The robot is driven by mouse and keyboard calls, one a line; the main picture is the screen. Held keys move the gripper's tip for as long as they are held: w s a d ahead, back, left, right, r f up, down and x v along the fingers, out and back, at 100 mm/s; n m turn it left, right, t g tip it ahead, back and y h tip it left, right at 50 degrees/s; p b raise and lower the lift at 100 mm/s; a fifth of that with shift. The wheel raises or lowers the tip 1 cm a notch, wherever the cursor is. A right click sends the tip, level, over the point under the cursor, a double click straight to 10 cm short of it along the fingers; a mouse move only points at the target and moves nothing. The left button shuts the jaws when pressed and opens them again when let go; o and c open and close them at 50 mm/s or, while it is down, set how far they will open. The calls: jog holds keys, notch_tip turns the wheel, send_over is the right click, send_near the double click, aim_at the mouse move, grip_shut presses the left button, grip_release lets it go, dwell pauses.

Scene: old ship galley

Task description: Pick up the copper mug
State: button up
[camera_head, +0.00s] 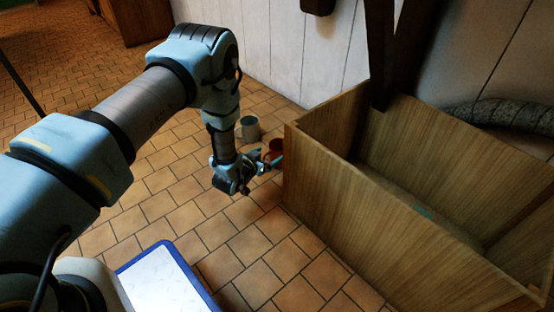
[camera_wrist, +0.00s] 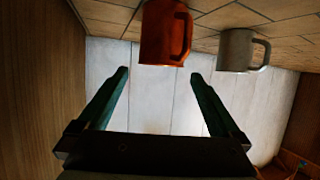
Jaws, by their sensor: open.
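The copper mug (camera_wrist: 165,34), orange-red with a handle, is at the top of the wrist view, just beyond my open fingertips. The wrist picture looks upside down, with the floor at its top. In the head view the mug (camera_head: 274,147) stands on the tiled floor beside the wooden crate, partly hidden by my gripper. My gripper (camera_wrist: 160,73) is open and empty; it also shows in the head view (camera_head: 269,163), low and close to the mug. Whether a finger touches the mug cannot be told.
A grey mug (camera_head: 250,129) with a handle stands near the copper one, also visible in the wrist view (camera_wrist: 237,50). The large wooden crate (camera_head: 340,205) is close on the right. A pale plank wall (camera_head: 290,45) rises behind. Tiled floor (camera_head: 190,190) to the left is clear.

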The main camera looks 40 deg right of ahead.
aim_at(273, 151)
jog(key=b+x, duration=0.3)
jog(key=x, duration=0.2)
jog(key=shift+w, duration=0.1)
jog(key=shift+w+d+r, duration=0.1)
jog(key=shift+d, duration=0.1)
jog(key=shift+c, duration=0.2)
grip_shut()
dwell(0.4)
